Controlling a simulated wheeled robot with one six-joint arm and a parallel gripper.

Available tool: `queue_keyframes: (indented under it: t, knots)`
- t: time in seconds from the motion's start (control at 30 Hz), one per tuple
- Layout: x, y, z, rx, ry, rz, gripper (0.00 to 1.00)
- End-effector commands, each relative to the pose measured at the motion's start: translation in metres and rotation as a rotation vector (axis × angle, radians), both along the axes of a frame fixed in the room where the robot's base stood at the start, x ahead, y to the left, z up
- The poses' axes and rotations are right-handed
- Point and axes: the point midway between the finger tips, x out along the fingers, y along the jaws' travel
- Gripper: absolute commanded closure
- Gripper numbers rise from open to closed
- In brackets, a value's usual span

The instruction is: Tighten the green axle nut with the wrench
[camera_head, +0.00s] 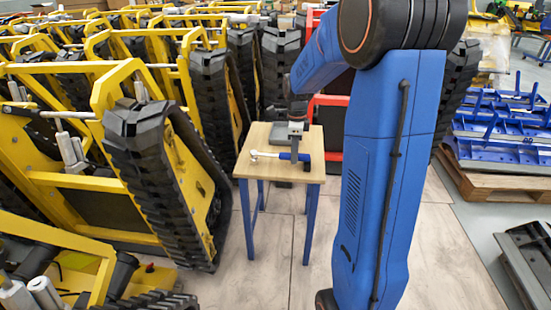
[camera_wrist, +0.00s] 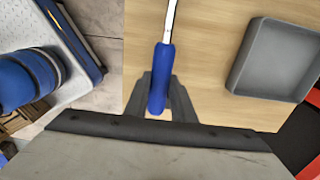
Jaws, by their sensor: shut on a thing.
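The wrench has a blue handle (camera_wrist: 161,78) and a bright metal shaft (camera_wrist: 172,18); its handle also shows in the head view (camera_head: 298,156). My gripper (camera_wrist: 159,82) is shut on the handle near its end, with one dark finger on each side. In the head view, my gripper (camera_head: 295,147) points down over a small wooden table (camera_head: 262,136), and the wrench's metal end (camera_head: 254,155) points left. The wrench lies on the tabletop or just above it; I cannot tell which. I cannot make out a green axle nut in either view.
A grey tray (camera_wrist: 275,58) stands on the table beside the wrench. Yellow carriers with black tracks (camera_head: 150,165) crowd the left side. Blue parts on a pallet (camera_head: 500,185) stand at the right. Bare floor (camera_head: 445,255) lies in front.

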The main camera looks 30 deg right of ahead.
Motion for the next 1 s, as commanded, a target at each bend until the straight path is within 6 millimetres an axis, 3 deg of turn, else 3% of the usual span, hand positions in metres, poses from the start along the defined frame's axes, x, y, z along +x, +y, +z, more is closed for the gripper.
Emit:
queue_keyframes:
  t: [1.0]
  knots:
    - [0.000, 0.000, 0.064, 0.000, -0.002, 0.000, 1.00]
